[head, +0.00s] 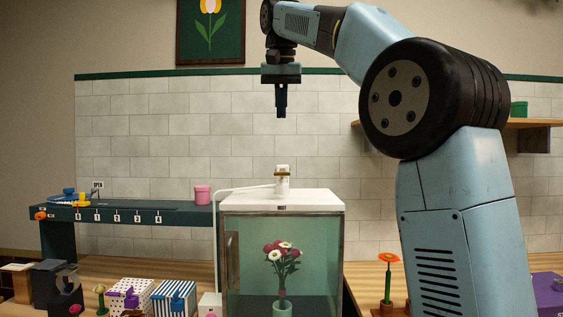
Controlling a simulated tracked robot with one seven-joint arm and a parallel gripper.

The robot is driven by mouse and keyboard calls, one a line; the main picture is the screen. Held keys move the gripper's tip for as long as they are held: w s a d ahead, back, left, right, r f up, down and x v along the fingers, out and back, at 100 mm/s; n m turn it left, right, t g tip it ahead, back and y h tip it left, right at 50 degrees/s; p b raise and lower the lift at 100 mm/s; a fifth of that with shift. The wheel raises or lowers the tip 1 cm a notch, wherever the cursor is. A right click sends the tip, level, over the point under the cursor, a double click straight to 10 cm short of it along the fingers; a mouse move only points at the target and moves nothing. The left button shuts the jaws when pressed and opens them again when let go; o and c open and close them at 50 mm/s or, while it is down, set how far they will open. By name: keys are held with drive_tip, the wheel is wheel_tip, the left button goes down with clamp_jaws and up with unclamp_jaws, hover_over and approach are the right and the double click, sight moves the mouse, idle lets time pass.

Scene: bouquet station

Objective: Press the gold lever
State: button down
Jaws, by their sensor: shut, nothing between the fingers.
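A small gold lever (283,175) sits on a white fitting (282,189) on top of a glass-sided case (238,200) with a white lid. My gripper (281,114) points straight down, fingers shut and empty. In the picture it is above the gold lever with a clear gap; how far apart they are in depth I cannot tell.
A dark green numbered shelf (130,222) with a pink pot (202,195) is left of the case. Patterned boxes (174,297) stand at the lower left. An orange flower in a pot (388,272) is to the right. A wall shelf (540,125) is behind my arm.

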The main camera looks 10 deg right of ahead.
idle(0.3)
approach(282, 172)
drive_tip(key=x, duration=0.5)
drive_tip(key=shift+w+d+f, duration=0.1)
drive_tip(key=shift+w, duration=0.2)
drive_tip(key=shift+f, duration=0.7)
